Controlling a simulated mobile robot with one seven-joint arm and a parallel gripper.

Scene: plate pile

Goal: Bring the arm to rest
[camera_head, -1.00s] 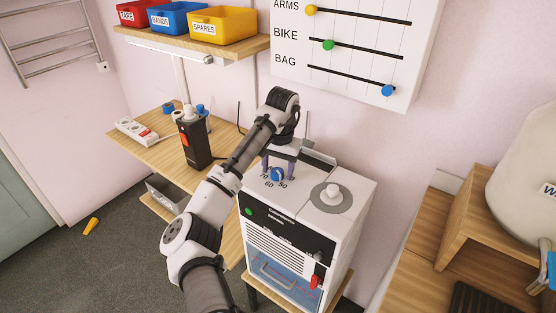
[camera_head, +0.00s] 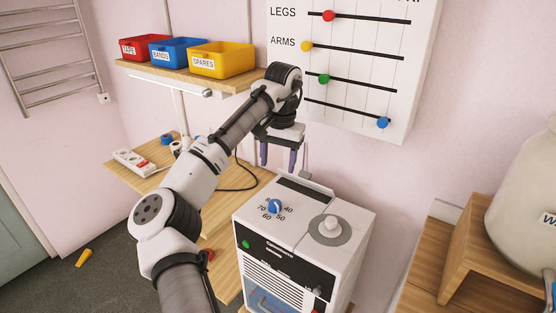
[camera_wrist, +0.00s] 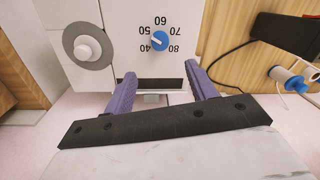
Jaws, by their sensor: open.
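My gripper (camera_head: 279,155) hangs in the air above the back of the white machine (camera_head: 345,268), with its purple fingers pointing down. The fingers are apart and nothing is between them. The blue dial knob (camera_head: 275,206) is on the machine's top, clear of the fingers, with numbers printed around it. In the wrist view the gripper (camera_wrist: 160,85) shows its two spread fingers, and the blue knob (camera_wrist: 159,41) lies beyond them. My arm reaches up from the bottom of the head view.
A wall board with coloured sliders (camera_head: 390,70) is close to the right of my gripper. A shelf with red, blue and yellow bins (camera_head: 222,60) is at upper left. A power strip (camera_head: 134,161) lies on the wooden bench. A round white knob (camera_head: 331,226) sits on the machine.

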